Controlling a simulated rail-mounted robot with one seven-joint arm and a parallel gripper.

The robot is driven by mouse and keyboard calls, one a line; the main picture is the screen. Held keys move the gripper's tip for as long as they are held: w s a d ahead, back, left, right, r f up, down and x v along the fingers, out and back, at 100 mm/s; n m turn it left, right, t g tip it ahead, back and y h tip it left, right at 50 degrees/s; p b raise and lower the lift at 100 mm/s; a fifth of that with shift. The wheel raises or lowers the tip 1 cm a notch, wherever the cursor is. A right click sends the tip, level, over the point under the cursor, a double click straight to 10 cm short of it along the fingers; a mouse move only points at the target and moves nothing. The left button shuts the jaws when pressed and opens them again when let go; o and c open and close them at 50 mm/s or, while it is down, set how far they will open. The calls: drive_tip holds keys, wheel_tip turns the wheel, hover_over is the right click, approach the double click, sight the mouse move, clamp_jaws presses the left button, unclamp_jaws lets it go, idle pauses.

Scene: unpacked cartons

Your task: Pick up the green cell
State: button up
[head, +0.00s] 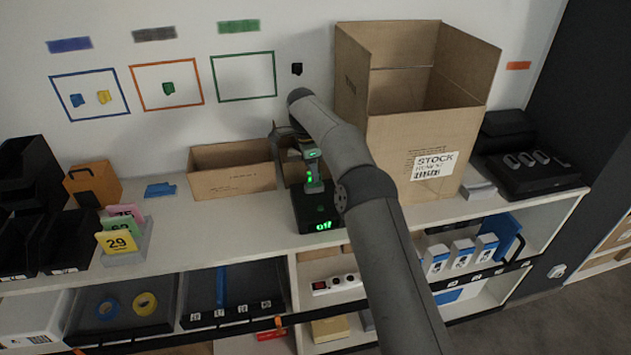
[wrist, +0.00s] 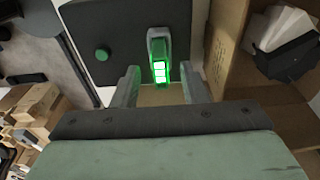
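A grey block with bright green lit bars, which I take for the green cell (wrist: 160,72), stands at a dark box (wrist: 105,35) with a round green button. In the head view, the cell's green glow (head: 309,178) shows just above this dark box (head: 312,208), which has a green lit display. My gripper (wrist: 160,88) is open, with one finger on each side of the cell's lit end and a visible gap on both sides. In the head view, my gripper (head: 311,160) points down over the box, and my arm hides part of the area.
A tall open carton (head: 425,125) stands close on the right, and a low open carton (head: 232,178) on the left. A black tray (head: 550,180) with grey pieces lies at far right. Numbered coloured cards (head: 118,240) stand at left.

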drive_tip(key=shift+w+d+f, duration=0.1)
drive_tip(key=shift+d+f, duration=0.1)
drive_tip(key=shift+f, duration=1.15)
clamp_jaws()
drive_tip(key=shift+r, duration=0.15)
drive_tip(key=shift+r, duration=0.6)
drive_tip(key=s+a+r+b, duration=0.5)
drive_tip(key=s+r+b, duration=0.1)
drive_tip(key=s+r, duration=0.5)
drive_tip(key=shift+s+r, duration=0.3)
drive_tip(key=shift+s, duration=0.7)
drive_tip(key=shift+a, duration=0.1)
